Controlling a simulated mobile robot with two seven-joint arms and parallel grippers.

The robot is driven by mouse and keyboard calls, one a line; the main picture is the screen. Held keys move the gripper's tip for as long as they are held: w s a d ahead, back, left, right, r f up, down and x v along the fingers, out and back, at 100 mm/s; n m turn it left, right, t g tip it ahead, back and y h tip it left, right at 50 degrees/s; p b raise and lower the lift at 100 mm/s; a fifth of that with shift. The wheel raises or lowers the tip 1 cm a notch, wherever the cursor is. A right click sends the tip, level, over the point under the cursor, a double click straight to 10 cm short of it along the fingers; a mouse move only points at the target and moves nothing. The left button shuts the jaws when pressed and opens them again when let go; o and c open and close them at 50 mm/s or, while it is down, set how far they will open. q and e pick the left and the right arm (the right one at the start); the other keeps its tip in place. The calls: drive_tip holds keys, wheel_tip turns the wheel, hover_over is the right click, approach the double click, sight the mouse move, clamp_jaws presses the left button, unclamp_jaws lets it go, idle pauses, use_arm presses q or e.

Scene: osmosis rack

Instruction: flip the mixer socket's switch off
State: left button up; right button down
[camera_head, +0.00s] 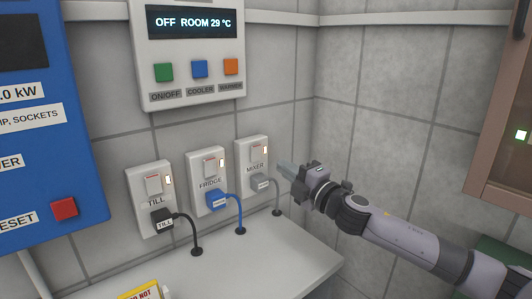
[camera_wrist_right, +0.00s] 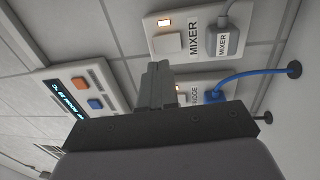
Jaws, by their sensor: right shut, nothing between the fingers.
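The mixer socket (camera_head: 254,160) is a white wall plate at the right end of a row of three. Its switch (camera_head: 253,150) is a white rocker with a lit orange indicator beside it, and a grey plug (camera_head: 262,182) sits below. In the right wrist view the mixer socket (camera_wrist_right: 196,32) is near the top, with its grey plug (camera_wrist_right: 224,42) in place. My right gripper (camera_head: 282,169) is shut and empty, just right of the mixer socket. In the wrist view its fingers (camera_wrist_right: 158,84) point towards the wall. A gap cannot be judged exactly. My left gripper is not in view.
The fridge socket (camera_head: 207,179) with a blue plug and the till socket (camera_head: 153,197) with a black plug stand to the left. A control panel (camera_head: 190,92) reading OFF hangs above. A white shelf (camera_head: 250,268) lies below. A blue cabinet (camera_head: 45,150) is at left.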

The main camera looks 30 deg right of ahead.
sight(259, 148)
drive_tip(key=w, duration=0.2)
drive_tip(key=w+p, duration=0.1)
drive_tip(key=w, duration=0.1)
drive_tip(key=w+r, duration=0.1)
drive_tip(key=shift+w+a+p, duration=0.3)
drive_tip(key=shift+w, duration=1.15)
drive_tip(key=shift+r, duration=0.1)
drive_tip(key=shift+w+r+p, duration=0.2)
drive_tip(key=shift+p, duration=0.3)
drive_tip(key=shift+f, duration=0.1)
drive_tip(key=shift+s, duration=0.15)
